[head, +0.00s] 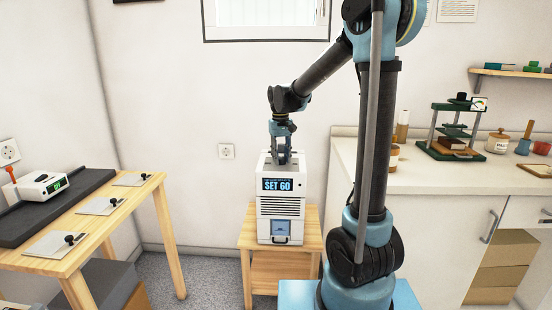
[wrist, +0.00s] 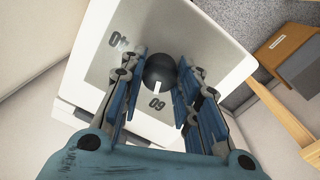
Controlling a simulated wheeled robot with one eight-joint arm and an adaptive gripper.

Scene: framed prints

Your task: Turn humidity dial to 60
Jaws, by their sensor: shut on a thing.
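The white humidity unit (head: 281,225) stands on a small wooden stand; its front display (head: 277,184) reads "SET 60". On its grey top is a round black dial (wrist: 160,68) with a white pointer line. The pointer is directed at the "60" mark (wrist: 157,103); a "40" mark (wrist: 118,42) shows to the upper left. My gripper (head: 281,159) points down onto the unit's top. In the wrist view its blue fingers are shut on the dial, one on each side. The head view does not show the dial clearly.
A wooden table (head: 160,193) with a dark mat, a small white device (head: 43,186) and several knobbed plates stands at the left. A white counter (head: 440,184) with a press and jars stands at the right. Grey floor shows around the wooden stand (head: 311,241).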

